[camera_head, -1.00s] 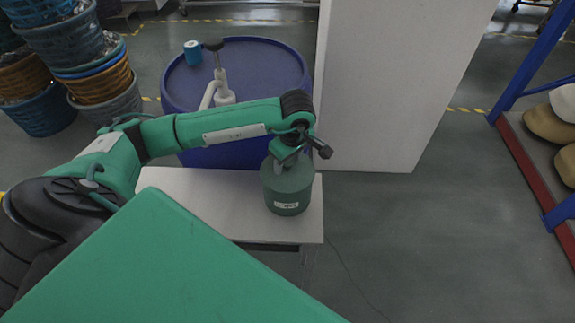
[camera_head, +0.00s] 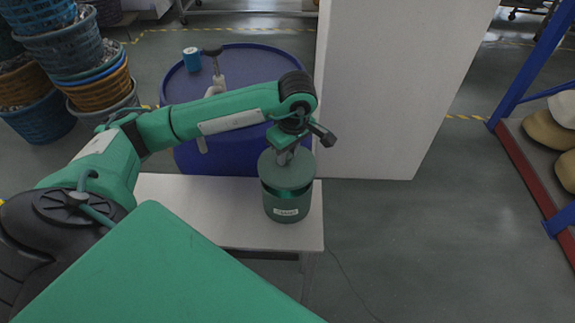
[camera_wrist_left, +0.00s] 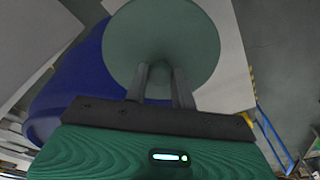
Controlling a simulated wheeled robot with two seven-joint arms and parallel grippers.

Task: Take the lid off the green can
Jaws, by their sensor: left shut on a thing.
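The green can (camera_head: 287,210) stands upright on the white table near its right end, with a pale label on its front. My left gripper (camera_head: 285,156) is over the lid, shut on the lid's knob. In the left wrist view the lid (camera_wrist_left: 160,32) is a wide green disc and the two fingers of my left gripper (camera_wrist_left: 161,75) close on its centre. The knob is mostly hidden. My right gripper is out of view.
The white table (camera_head: 205,210) has free room left of the can. Behind it stands a blue drum (camera_head: 250,75) with a pump and a blue cup (camera_head: 192,58) on top. A white partition (camera_head: 390,80) rises at the back right. Stacked baskets (camera_head: 90,60) stand far left.

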